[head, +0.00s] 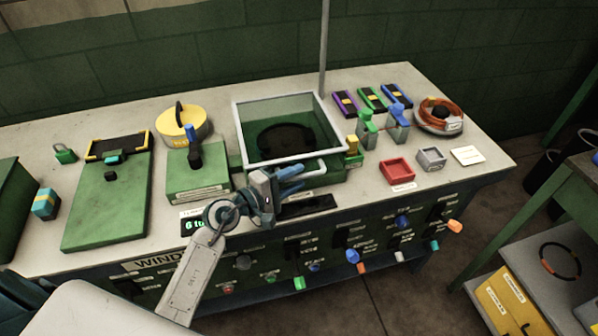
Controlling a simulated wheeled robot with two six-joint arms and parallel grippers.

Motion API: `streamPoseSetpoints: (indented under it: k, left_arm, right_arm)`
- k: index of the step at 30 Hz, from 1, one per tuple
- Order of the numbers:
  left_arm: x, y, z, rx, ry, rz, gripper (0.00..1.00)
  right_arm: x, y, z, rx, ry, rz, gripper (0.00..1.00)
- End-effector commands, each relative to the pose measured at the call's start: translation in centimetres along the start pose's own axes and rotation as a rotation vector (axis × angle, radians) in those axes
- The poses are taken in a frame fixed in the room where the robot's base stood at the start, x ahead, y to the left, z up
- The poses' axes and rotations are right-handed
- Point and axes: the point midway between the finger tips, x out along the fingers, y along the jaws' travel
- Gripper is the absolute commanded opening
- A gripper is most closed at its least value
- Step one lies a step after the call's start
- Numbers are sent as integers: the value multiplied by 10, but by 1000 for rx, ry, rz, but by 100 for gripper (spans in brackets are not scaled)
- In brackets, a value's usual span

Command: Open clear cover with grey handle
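The clear cover (243,125) is a see-through box with a pale grey frame, standing shut over a dark round part on a green base in the middle of the bench. Its grey handle (318,169) sticks out at the front edge, low down. My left gripper (296,178) is at the front of the cover, beside the left part of the handle. Its two blue-grey fingers look apart and point right. I cannot tell whether they touch the handle, as the gripper hides its left end. My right gripper is not in view.
A green block with a blue-topped lever (195,158) stands close left of the cover. Blue and green posts (367,125), a red tray (397,172) and a grey tray (432,158) are on the right. Coloured knobs (352,256) line the bench front below my gripper.

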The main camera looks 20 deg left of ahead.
Motion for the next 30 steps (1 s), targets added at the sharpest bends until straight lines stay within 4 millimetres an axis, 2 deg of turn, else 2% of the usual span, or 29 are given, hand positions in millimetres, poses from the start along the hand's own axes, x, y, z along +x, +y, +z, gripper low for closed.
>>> streamPoseSetpoints:
  k: [6, 14, 20, 30]
  left_arm:
    - [16, 1, 1, -1, -1, 0, 34]
    - [17, 0, 0, 0, -1, -1, 34]
    - [17, 0, 0, 0, -1, 0, 0]
    - [16, 6, 0, 2, -1, 0, 0]
  right_arm:
    - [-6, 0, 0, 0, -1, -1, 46]
    - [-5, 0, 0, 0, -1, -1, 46]
    - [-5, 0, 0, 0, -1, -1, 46]
    - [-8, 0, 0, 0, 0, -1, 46]
